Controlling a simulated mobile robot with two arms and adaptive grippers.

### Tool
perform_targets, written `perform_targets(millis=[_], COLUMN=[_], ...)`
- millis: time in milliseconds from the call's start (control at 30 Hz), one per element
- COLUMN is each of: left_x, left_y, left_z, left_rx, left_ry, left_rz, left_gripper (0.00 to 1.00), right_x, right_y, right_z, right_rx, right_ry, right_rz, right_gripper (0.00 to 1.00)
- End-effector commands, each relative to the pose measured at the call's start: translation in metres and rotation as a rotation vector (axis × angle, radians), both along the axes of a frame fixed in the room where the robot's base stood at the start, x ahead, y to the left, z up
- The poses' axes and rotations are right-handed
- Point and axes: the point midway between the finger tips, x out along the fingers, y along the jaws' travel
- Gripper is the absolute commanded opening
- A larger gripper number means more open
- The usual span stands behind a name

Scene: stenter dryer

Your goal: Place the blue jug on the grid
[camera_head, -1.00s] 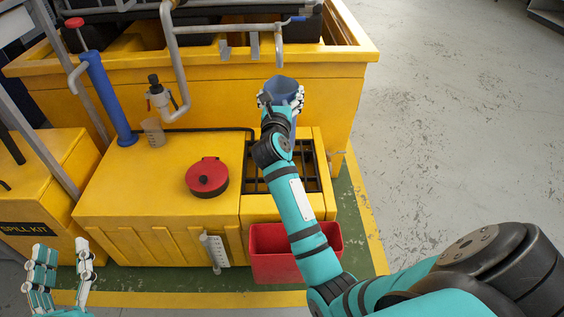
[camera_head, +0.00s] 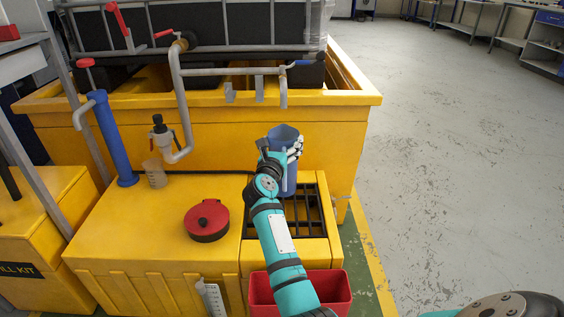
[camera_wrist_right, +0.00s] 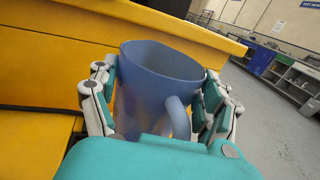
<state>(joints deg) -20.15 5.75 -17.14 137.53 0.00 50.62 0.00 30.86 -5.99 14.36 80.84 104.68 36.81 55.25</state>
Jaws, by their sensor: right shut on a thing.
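The blue jug (camera_head: 288,174) is upright in my right gripper (camera_head: 280,155), over or just behind the back part of the grid. In the right wrist view the jug (camera_wrist_right: 153,88) stands between the fingers of my right gripper (camera_wrist_right: 160,105), with its handle towards the palm. The black grid (camera_head: 303,222) is set into the top of the yellow cabinet, partly covered by my right arm. I cannot tell whether the jug's base touches it. My left gripper is out of view.
A red round lid (camera_head: 207,221) and a small beaker (camera_head: 155,173) are on the yellow cabinet top (camera_head: 130,220). A red bin (camera_head: 335,292) hangs in front below the grid. A tall yellow basin (camera_head: 330,135) stands behind, with pipes (camera_head: 178,85) and a valve.

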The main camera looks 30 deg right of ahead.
Motion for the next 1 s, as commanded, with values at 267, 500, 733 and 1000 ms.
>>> perform_targets(millis=[267,500,733,1000], left_x=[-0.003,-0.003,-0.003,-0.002], left_y=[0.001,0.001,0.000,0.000], left_z=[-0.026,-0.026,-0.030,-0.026], left_rx=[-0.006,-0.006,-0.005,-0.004], left_ry=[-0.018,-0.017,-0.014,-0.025], left_rz=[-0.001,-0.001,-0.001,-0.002], left_gripper=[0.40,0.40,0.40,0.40], right_x=[0.000,0.000,0.000,0.000], right_y=[0.000,0.000,0.000,0.000], right_z=[-0.046,-0.049,-0.053,-0.052], right_rx=[-0.002,-0.001,0.001,0.001], right_ry=[0.002,-0.001,-0.001,0.001], right_rz=[0.001,0.000,0.000,0.000], right_gripper=[0.30,0.30,0.30,1.00])
